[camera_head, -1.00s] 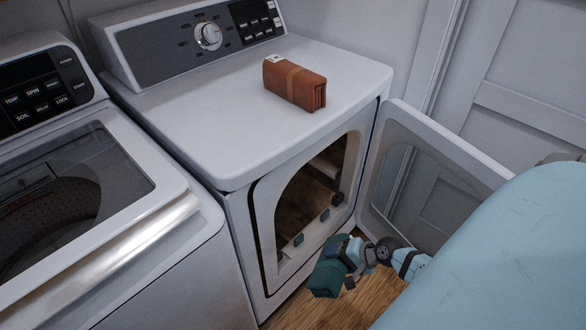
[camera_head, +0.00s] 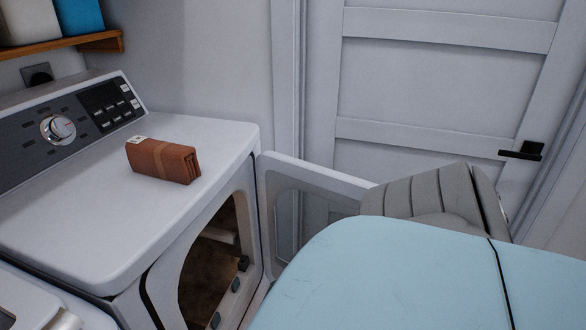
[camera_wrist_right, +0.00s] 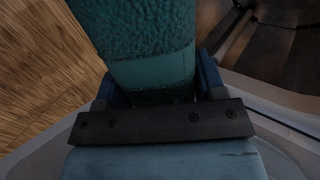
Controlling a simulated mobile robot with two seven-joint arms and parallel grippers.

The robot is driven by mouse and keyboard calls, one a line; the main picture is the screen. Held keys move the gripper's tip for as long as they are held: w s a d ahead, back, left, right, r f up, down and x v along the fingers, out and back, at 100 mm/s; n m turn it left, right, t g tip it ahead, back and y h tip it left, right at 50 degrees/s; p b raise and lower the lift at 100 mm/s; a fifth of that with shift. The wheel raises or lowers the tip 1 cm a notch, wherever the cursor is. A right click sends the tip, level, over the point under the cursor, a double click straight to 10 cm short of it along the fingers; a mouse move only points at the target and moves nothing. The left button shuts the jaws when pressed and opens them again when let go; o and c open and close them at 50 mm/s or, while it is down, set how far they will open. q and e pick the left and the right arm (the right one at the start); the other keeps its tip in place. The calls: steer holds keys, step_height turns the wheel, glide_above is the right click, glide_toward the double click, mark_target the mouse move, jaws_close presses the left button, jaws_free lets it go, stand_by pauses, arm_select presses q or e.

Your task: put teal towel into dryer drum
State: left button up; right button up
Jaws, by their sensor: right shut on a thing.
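In the right wrist view the teal towel (camera_wrist_right: 148,40) is pinched between the fingers of my right gripper (camera_wrist_right: 155,85), which is shut on it. Wood floor shows left of the towel and a dark opening with a pale rim shows at the upper right. In the head view the dryer (camera_head: 125,210) stands at the left with its door (camera_head: 310,180) swung open to the right. The dryer drum (camera_head: 205,275) is dark and partly visible through the opening. The towel and my right gripper are hidden in the head view. My left gripper is not in view.
A brown folded bundle (camera_head: 163,160) lies on the dryer top. A washer edge (camera_head: 30,312) shows at the lower left. A shelf (camera_head: 75,43) hangs at the upper left. A closed room door (camera_head: 430,90) with a black handle is behind the open dryer door.

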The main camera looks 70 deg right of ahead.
arm_select(q)
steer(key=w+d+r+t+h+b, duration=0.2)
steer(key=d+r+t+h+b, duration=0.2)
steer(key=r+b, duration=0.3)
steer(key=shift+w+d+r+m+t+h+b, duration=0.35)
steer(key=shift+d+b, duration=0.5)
steer(key=shift+b, duration=1.45)
arm_select(e)
steer(key=w+a+f, duration=0.1)
steer(key=w+f, duration=0.1)
steer(key=w, duration=1.5)
steer(key=w+a+f, duration=0.1)
steer(key=w+f, duration=0.2)
steer(key=w, duration=1.5)
steer(key=shift+w+a, duration=0.25)
steer(key=shift+a, duration=0.15)
steer(key=o, duration=1.2)
steer(key=shift+c, duration=0.2)
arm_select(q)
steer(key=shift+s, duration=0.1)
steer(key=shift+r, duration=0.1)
